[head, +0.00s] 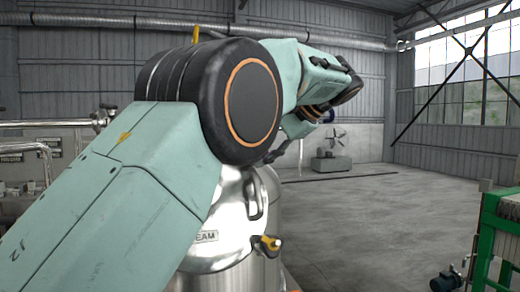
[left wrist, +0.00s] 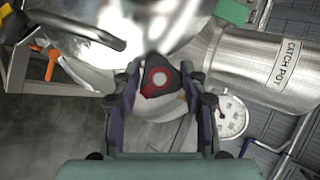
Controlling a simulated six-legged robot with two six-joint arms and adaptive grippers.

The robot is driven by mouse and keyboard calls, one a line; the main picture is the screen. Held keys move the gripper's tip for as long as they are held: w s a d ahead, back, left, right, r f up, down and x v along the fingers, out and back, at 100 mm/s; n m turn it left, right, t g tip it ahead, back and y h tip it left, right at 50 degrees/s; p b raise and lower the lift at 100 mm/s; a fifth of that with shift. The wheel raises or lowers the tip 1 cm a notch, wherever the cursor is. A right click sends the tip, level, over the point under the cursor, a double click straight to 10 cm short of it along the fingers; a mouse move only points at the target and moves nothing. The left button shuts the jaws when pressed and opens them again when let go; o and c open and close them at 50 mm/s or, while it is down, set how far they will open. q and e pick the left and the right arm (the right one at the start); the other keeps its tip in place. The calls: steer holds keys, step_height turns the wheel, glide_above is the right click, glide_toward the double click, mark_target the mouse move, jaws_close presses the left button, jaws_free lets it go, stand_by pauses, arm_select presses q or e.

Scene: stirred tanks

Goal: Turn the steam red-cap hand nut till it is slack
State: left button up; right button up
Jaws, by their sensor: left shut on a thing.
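In the head view, a polished steel tank (head: 232,222) carries a plate (head: 206,237) whose visible letters end in "EAM". My left arm crosses in front of the tank and hides the nut and most of the gripper there. My right gripper is in neither view.
In the left wrist view, a steel pot labelled "CATCH POT" (left wrist: 240,58) and a round white gauge (left wrist: 232,115) are close on the right. A green frame (head: 490,235) stands at right; open floor lies between.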

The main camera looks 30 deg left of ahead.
arm_select(q)
steer(key=o, duration=1.1)
steer(key=shift+s, duration=0.15)
steer(key=shift+o, duration=0.2)
steer(key=shift+d, duration=0.1)
steer(key=shift+w+d+r, duration=0.2)
steer(key=shift+d+r, duration=0.05)
steer(key=shift+r, duration=0.05)
steer(key=v, duration=0.6)
steer(key=shift+d, duration=0.2)
steer(key=shift+s+d+r, duration=0.15)
steer(key=shift+s+r, duration=0.05)
steer(key=shift+s, duration=0.05)
